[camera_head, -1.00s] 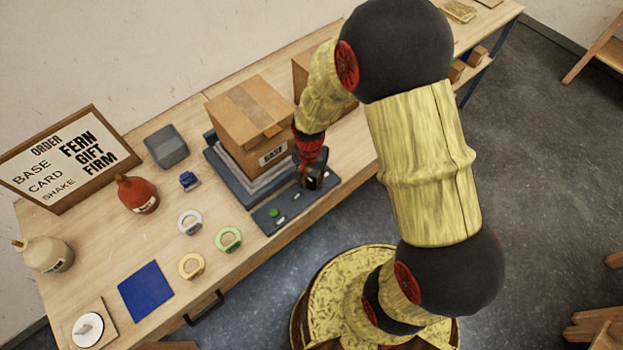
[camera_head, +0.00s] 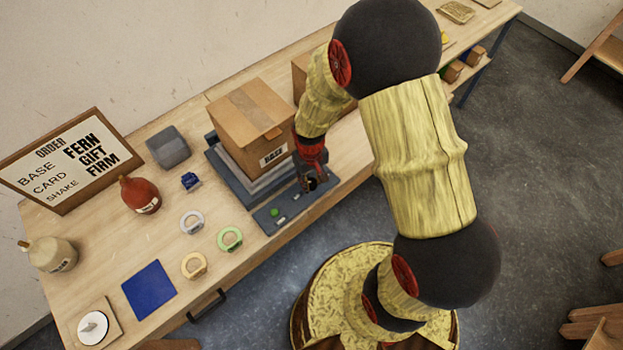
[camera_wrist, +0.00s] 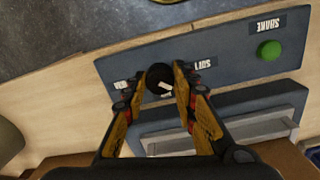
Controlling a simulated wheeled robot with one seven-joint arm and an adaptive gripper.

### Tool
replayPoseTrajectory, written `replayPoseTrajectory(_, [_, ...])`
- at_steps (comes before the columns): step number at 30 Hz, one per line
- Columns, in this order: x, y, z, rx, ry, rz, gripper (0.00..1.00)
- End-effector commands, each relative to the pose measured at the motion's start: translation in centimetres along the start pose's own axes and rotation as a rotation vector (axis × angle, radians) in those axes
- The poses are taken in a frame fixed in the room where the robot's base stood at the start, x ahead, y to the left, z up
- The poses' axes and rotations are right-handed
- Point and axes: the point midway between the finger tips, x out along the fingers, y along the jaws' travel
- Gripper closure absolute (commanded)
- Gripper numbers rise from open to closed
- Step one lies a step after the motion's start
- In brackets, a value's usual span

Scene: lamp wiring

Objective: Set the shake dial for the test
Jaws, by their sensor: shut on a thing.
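The shake dial (camera_wrist: 159,77) is a round black knob with a white pointer mark on the dark control panel (camera_wrist: 225,62). In the wrist view the mark points toward the lower right. My gripper (camera_wrist: 157,73) is shut on the dial, with one finger on each side. A label that seems to read SOFT (camera_wrist: 203,64) sits right of the dial, upside down. In the head view my gripper (camera_head: 314,182) covers the dial. The order board (camera_head: 68,162) reads BASE FERN, CARD GIFT, SHAKE FIRM.
A green button (camera_wrist: 269,50) under a SHAKE label is on the same panel; it also shows in the head view (camera_head: 274,212). A cardboard box (camera_head: 250,118) stands on the machine behind the panel. Rings, bottles and a blue mat (camera_head: 149,290) lie to the left.

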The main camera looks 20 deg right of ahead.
Motion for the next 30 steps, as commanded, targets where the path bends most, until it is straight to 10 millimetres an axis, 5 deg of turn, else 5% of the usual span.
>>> replayPoseTrajectory(27, [0.0,0.03,-0.02,-0.189,0.005,0.0,0.98])
replayPoseTrajectory(28, [0.0,0.03,-0.02,-0.189,0.005,0.0,0.72])
replayPoseTrajectory(30, [0.0,0.03,-0.02,-0.189,0.005,0.0,0.68])
